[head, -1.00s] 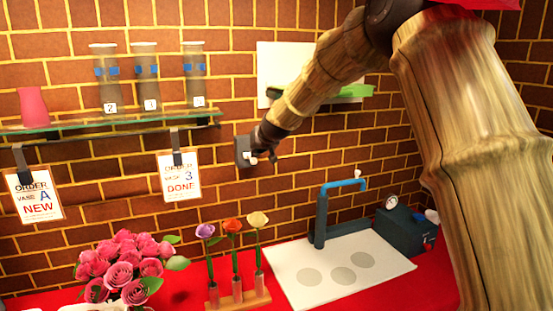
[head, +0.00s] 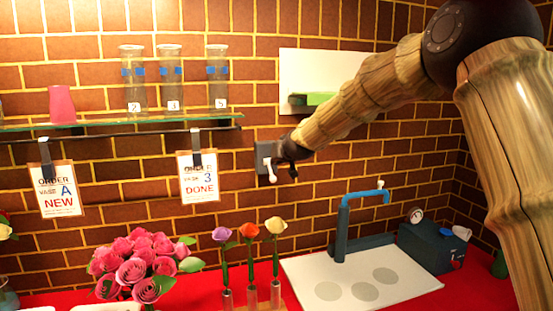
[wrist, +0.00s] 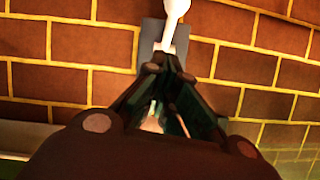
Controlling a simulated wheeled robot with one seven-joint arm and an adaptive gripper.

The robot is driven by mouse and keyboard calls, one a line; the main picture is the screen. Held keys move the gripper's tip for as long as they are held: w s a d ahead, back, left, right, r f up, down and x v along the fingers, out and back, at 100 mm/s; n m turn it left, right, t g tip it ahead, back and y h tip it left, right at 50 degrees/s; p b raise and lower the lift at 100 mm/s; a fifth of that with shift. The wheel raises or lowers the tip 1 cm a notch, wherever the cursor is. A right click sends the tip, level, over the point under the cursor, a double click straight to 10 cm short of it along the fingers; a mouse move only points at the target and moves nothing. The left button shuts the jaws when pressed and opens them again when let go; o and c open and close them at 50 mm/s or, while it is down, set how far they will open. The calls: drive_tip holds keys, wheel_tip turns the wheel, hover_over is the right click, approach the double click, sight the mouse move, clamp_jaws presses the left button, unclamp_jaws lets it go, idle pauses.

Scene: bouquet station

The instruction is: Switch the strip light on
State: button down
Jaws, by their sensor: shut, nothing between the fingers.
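The wall switch is a grey plate (head: 265,150) with a white lever (head: 270,170) that points downward in the head view. In the wrist view the white lever (wrist: 174,20) stands over the grey plate (wrist: 150,42), just beyond the fingertips. My gripper (head: 289,168) is shut and empty, close to the right of the lever in the head view. In the wrist view the dark fingers of my gripper (wrist: 164,66) come together near the lever's lower end. I cannot tell whether they touch it. The strip light itself is not in view.
A glass shelf (head: 110,122) with vases (head: 170,90) and a pink cup (head: 61,104) is left of the switch. Order cards (head: 199,178) hang below. A white board (head: 310,72) is behind my arm. Flowers (head: 250,233) and a blue tap (head: 345,215) stand below.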

drive_tip(key=shift+w+a+r, duration=0.15)
drive_tip(key=shift+w, duration=0.1)
drive_tip(key=shift+r+p, duration=0.45)
drive_tip(key=shift+r, duration=0.05)
drive_tip(key=d+f+b+v, duration=0.1)
drive_tip(key=v, duration=1)
drive_tip(key=shift+s+f+b, duration=0.15)
drive_tip(key=shift+s+b, duration=0.15)
drive_tip(key=shift+a, duration=0.1)
